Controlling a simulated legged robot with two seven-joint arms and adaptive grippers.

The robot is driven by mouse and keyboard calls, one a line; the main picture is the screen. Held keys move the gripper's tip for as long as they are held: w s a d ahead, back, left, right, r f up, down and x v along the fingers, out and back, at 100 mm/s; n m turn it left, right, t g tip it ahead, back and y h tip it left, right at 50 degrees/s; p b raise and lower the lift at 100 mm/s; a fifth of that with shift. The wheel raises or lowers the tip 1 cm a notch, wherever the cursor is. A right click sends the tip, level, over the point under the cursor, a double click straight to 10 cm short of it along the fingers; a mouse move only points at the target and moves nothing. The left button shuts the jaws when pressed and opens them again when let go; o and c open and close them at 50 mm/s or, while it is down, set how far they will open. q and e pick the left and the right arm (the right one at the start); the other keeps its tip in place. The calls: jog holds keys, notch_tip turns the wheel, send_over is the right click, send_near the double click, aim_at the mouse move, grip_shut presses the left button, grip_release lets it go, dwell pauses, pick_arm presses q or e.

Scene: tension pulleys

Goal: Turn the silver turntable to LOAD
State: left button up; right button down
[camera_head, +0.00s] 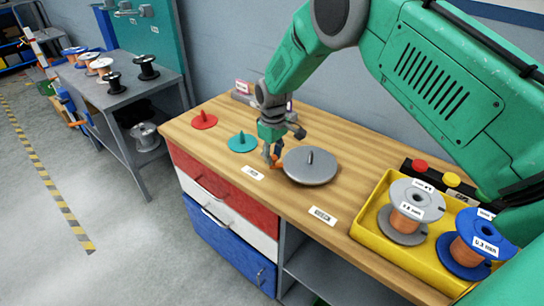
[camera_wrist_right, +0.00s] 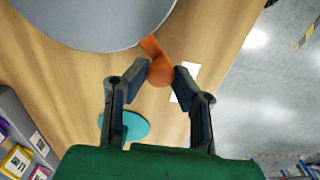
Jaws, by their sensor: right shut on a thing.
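The silver turntable (camera_head: 318,174) is a flat grey disc with a short upright peg, on the wooden workbench top; part of it shows at the top of the right wrist view (camera_wrist_right: 90,15). An orange handle (camera_wrist_right: 160,71) with a rounded end sticks out from its edge. My right gripper (camera_head: 271,161) is at the disc's left side, shut on the orange handle, with a fingertip on each side of its knob in the right wrist view. One white label (camera_head: 254,173) lies near the handle and another (camera_head: 323,216) at the bench's front edge; their words are too small to read surely. My left gripper is not in view.
A teal disc (camera_head: 242,143) and a red disc (camera_head: 204,121) with pegs sit left on the bench. A yellow tray (camera_head: 366,222) with wire spools and a box with red and yellow buttons (camera_head: 420,166) are at the right. A grey shelf (camera_head: 118,99) with spools stands left.

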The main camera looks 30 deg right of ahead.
jog(key=shift+d, duration=0.1)
jog(key=c, duration=1.3)
grip_release()
jog(key=shift+c, duration=0.2)
notch_tip(320, 180, up, 12)
jog(key=shift+w+f, duration=0.1)
